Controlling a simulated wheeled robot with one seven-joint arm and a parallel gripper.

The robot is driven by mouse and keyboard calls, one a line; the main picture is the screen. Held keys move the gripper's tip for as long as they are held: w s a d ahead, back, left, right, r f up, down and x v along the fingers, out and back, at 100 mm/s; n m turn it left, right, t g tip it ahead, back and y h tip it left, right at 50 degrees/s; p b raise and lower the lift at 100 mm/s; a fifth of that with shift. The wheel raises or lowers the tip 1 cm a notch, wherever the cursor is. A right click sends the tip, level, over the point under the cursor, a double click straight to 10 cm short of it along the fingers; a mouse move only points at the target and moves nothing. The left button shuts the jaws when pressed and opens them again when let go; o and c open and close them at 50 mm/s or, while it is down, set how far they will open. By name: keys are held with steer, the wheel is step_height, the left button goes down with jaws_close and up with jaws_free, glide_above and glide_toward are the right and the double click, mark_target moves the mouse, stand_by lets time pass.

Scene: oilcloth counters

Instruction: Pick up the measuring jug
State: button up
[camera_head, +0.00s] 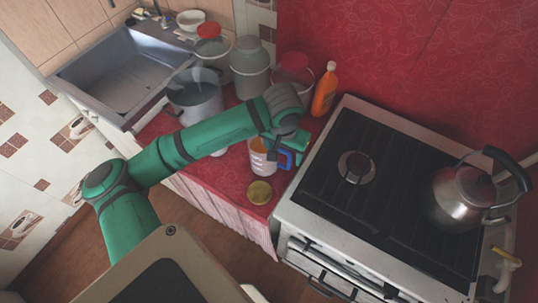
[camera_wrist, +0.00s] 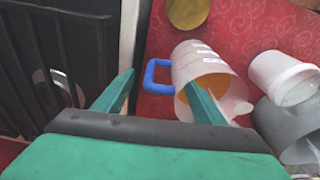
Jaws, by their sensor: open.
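The measuring jug (camera_head: 259,165) is clear-whitish with markings, orange inside, and has a blue handle (camera_head: 286,160). It stands on the red counter left of the stove. In the wrist view the jug (camera_wrist: 190,62) shows its open top toward the camera, with the blue handle (camera_wrist: 151,80) on its left. My gripper (camera_wrist: 160,86) is open and empty. One finger shows left of the handle and the other overlaps the jug's opening, so the handle lies between them in the picture. I cannot tell whether that finger is inside the jug. In the head view my gripper (camera_head: 294,147) is just above the handle.
A gold lid (camera_head: 260,192) lies near the counter's front edge. A pot (camera_head: 196,97), jars (camera_head: 249,70) and an orange bottle (camera_head: 324,90) stand behind. The stove (camera_head: 335,190) with a kettle (camera_head: 463,195) is close on the right. The sink (camera_head: 125,75) is left.

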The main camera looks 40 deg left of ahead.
steer(key=shift+w+a+f, duration=0.1)
steer(key=shift+w+f, duration=0.05)
steer(key=shift+f, duration=0.8)
steer(key=shift+w+a+f, duration=0.1)
steer(key=shift+w+f, duration=0.05)
steer(key=shift+f, duration=0.85)
steer(key=shift+w+a+f, duration=0.1)
steer(key=shift+w+f, duration=0.05)
steer(key=shift+f, duration=0.8)
steer(key=shift+r, duration=0.1)
jaws_close()
